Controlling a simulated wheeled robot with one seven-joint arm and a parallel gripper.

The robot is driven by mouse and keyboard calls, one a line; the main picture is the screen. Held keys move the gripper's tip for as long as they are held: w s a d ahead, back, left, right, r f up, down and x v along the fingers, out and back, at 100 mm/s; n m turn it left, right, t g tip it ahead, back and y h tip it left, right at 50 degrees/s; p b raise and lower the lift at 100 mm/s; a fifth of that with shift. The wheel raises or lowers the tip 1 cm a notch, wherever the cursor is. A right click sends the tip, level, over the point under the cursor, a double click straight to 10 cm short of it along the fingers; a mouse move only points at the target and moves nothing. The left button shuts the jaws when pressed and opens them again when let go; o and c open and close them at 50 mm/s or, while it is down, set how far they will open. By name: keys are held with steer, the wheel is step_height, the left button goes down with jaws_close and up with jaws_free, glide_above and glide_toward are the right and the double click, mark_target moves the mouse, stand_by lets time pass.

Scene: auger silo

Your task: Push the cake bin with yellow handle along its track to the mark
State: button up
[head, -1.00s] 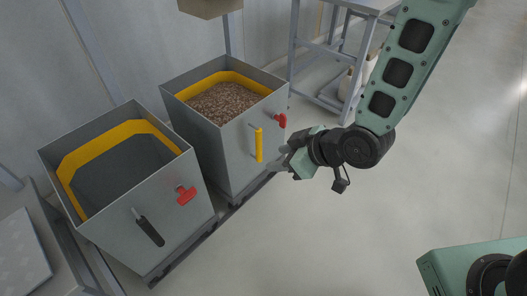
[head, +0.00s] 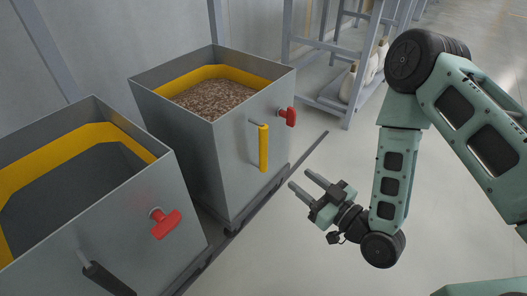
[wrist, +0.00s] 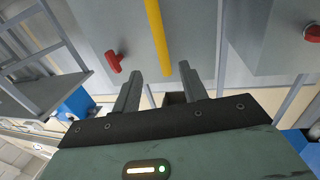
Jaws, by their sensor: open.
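The cake bin with the yellow handle (head: 190,135) is a grey box on a floor track, filled with brown crumbly cake. Its upright yellow handle (head: 263,148) is on the front face, with a red knob (head: 288,117) to the right of it. My gripper (head: 299,179) is open and empty, in front of the bin, to the right of and lower than the handle, apart from it. In the wrist view the yellow handle (wrist: 157,38) runs above and between the open fingers (wrist: 160,80), not between the tips. I cannot make out the mark.
A second grey bin (head: 110,210) with a black handle (head: 106,279) and red knob (head: 165,223) stands to the left on the same line; it looks empty. The track (head: 308,150) runs past the yellow-handled bin to the right. A metal rack (head: 325,90) stands behind. Floor in front is clear.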

mark_target(267, 152)
steer(key=b+x, duration=0.4)
steer(key=x, duration=1.1)
steer(key=shift+w+a, duration=0.2)
steer(key=shift+w, duration=0.05)
jaws_close()
